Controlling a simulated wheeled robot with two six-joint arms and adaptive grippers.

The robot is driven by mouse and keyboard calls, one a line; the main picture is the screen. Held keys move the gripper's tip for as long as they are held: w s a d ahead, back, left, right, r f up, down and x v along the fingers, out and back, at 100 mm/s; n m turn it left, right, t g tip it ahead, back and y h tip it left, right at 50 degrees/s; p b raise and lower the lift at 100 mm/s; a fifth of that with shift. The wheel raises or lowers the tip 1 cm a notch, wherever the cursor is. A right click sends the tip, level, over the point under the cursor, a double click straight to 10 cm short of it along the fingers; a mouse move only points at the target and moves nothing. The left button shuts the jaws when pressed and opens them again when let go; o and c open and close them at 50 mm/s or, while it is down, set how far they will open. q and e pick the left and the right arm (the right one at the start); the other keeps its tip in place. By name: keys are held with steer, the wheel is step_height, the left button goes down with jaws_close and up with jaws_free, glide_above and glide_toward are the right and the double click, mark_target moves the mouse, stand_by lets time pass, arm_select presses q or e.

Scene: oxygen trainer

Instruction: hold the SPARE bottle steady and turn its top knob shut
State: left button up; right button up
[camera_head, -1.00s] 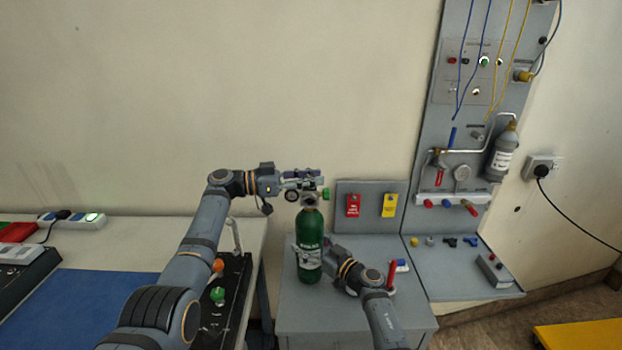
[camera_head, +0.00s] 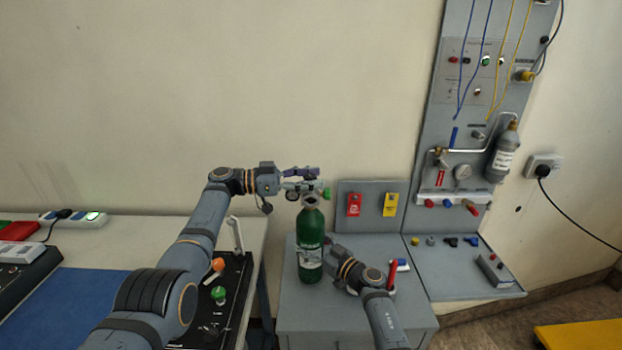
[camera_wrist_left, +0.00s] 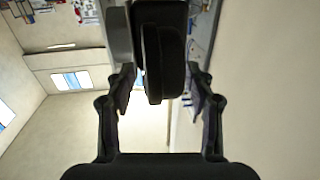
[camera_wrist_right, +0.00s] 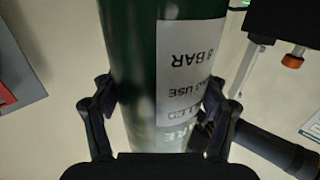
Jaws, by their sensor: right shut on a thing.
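The green SPARE bottle (camera_head: 311,225) stands upright on the grey cabinet, a white label on its body. My right gripper (camera_head: 327,247) is shut on the bottle's body from the right; the right wrist view shows the green wall and label (camera_wrist_right: 188,70) between its fingers. My left gripper (camera_head: 308,182) is at the valve on top of the bottle. In the left wrist view a black rounded part (camera_wrist_left: 165,60), apparently the knob, lies between the left fingers, which stand apart with gaps on both sides. A green piece (camera_head: 326,194) shows at the valve's right.
The grey cabinet (camera_head: 300,316) has a back panel with red and yellow tags (camera_head: 390,204). A red pen-like item (camera_head: 392,275) is beside my right arm. A grey wall panel (camera_head: 470,130) with pipes and a grey bottle (camera_head: 502,158) stands right. A black control box (camera_head: 236,275) is left.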

arm_select(q)
steer(key=a, duration=0.7)
steer(key=shift+s+a, duration=0.2)
steer(key=shift+s, duration=0.25)
